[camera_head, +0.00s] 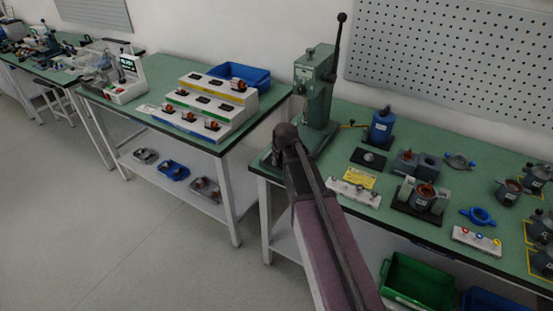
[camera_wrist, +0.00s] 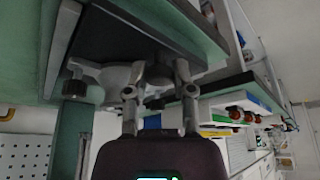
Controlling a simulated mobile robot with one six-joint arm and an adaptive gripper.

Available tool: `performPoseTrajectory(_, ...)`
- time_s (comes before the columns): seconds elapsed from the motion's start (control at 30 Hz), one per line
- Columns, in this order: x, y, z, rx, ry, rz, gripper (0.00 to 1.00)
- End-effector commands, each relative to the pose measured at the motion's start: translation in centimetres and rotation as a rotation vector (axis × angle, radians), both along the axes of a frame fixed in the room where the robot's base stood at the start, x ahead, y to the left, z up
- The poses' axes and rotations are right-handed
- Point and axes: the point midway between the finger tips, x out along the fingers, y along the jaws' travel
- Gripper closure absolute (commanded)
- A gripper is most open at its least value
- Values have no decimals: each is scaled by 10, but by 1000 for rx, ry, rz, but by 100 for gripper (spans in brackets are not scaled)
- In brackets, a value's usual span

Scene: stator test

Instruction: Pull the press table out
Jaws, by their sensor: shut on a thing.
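The green press (camera_head: 314,88) stands upright at the left end of the right-hand workbench, its black lever (camera_head: 338,40) pointing up. My gripper (camera_head: 274,157) is at the low front of the press, and my wrist mostly hides it and the press table there. In the wrist view, my gripper (camera_wrist: 158,82) has its two fingers closed in on a grey metal part of the press table (camera_wrist: 118,74), under a dark plate (camera_wrist: 135,32). The exact grip point is hard to make out. A dark round knob (camera_wrist: 75,88) shows left of the fingers.
A left bench (camera_head: 165,75) holds a stepped rack (camera_head: 205,108) and a blue bin (camera_head: 240,75). A narrow gap separates the benches. The floor in front is clear.

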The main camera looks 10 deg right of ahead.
Motion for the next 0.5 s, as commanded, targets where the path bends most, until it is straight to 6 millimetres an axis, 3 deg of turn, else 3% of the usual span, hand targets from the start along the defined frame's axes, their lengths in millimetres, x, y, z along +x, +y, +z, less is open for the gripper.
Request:
performPoseTrajectory(0.27,-5,-1,-1,17,9,-6,100)
performPoseTrajectory(0.3,-5,-1,-1,17,9,-7,59)
performPoseTrajectory(0.4,-5,-4,-1,16,8,-10,33)
performPoseTrajectory(0.5,-4,-6,-1,14,7,-13,33)
